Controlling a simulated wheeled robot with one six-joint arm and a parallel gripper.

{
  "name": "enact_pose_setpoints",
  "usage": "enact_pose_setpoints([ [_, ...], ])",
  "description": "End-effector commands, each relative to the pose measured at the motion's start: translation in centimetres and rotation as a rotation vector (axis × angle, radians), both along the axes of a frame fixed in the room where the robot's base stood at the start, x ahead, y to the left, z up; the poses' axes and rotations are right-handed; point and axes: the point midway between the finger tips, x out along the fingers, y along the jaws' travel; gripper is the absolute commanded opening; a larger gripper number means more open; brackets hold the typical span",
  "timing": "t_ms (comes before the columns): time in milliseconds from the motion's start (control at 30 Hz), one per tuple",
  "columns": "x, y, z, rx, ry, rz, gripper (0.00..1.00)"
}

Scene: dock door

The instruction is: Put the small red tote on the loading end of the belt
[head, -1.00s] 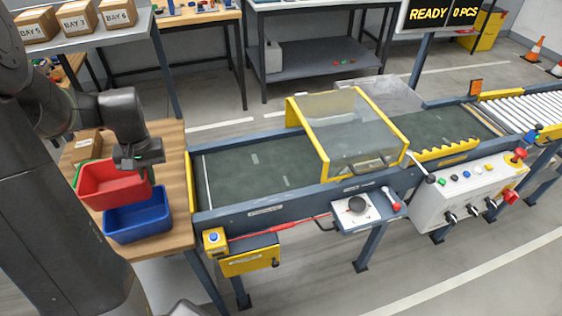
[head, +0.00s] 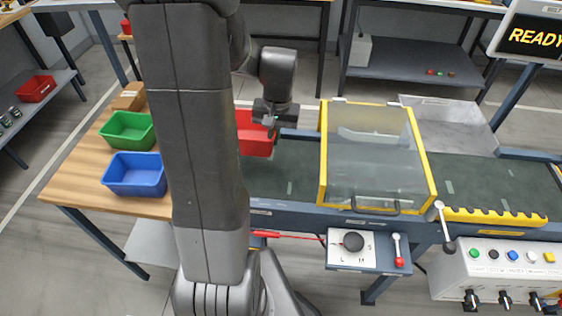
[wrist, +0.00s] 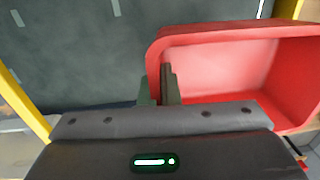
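The small red tote (head: 256,138) is at the loading end of the belt (head: 290,178), partly hidden behind my arm in the head view. My gripper (head: 270,120) is shut on the tote's wall. In the wrist view my gripper (wrist: 160,88) has one finger inside and one outside the wall of the tote (wrist: 245,70), with the dark belt (wrist: 75,50) to the left. I cannot tell whether the tote's base touches the belt.
A green tote (head: 128,131), a blue tote (head: 136,174) and a cardboard box (head: 130,97) stand on the wooden table (head: 85,170). A yellow-framed clear guard (head: 375,155) covers the middle of the belt. Another red tote (head: 36,88) sits on a shelf at left.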

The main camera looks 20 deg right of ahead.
Motion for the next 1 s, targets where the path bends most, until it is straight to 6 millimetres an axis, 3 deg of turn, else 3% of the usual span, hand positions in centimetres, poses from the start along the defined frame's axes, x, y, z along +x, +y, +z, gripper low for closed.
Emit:
enact_pose_setpoints([
  [200, -0.1, 0.1, -4.1, 0.003, 0.005, -0.001, 0.0],
  [600, -0.1, 0.0, -8.4, 0.002, 0.003, 0.0, 0.0],
  [1000, 0.0, 0.0, -9.2, 0.001, 0.001, 0.0, 0.0],
])
